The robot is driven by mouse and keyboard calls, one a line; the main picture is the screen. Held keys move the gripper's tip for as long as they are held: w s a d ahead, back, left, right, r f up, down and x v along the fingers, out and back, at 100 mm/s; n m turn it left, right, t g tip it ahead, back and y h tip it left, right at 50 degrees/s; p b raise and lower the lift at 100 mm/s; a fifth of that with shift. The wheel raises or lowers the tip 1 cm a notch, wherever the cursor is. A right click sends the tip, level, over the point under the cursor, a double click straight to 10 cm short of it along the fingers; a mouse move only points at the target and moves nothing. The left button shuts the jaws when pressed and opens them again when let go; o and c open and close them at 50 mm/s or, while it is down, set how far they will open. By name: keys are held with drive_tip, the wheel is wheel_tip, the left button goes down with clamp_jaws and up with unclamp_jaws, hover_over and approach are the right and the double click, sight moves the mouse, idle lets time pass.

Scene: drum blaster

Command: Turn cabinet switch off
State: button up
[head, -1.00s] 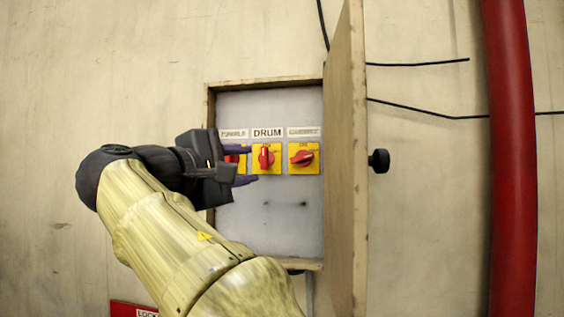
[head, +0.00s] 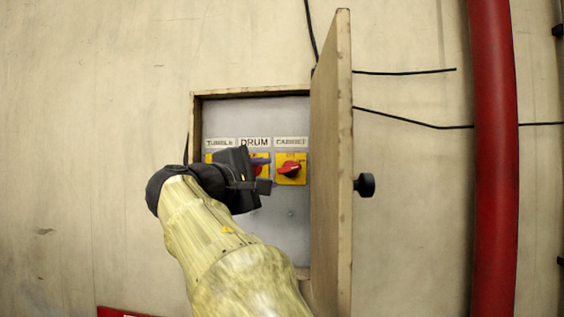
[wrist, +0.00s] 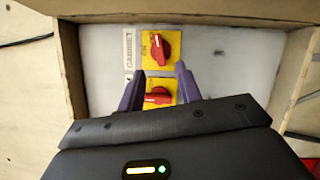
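The cabinet switch (head: 290,170) is a red knob on a yellow plate, under the CABINET label (head: 291,143) at the right of the box. Its handle lies nearly sideways in the head view. In the wrist view, the cabinet switch (wrist: 161,48) is just beyond my fingertips. My gripper (head: 266,173) is open and empty, its purple fingers left of the cabinet switch and in front of the drum switch (head: 256,170). In the wrist view, the drum switch (wrist: 158,97) shows between the fingers of my gripper (wrist: 160,73). I cannot tell whether they touch it.
The wooden box (head: 195,110) has its door (head: 338,160) swung open close on the right, with a black knob (head: 365,185). The tumble switch (head: 209,157) is mostly hidden by my gripper. A red pipe (head: 494,160) runs down the wall farther right.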

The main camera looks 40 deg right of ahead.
sight(286, 170)
drive_tip(key=p+x, duration=0.2)
drive_tip(key=x, duration=0.4)
drive_tip(key=shift+r+p, duration=0.2)
drive_tip(key=shift+p, duration=0.15)
drive_tip(key=shift+w+d+f, duration=0.1)
drive_tip(key=shift+w+d, duration=0.15)
drive_tip(key=shift+d, duration=0.4)
clamp_jaws()
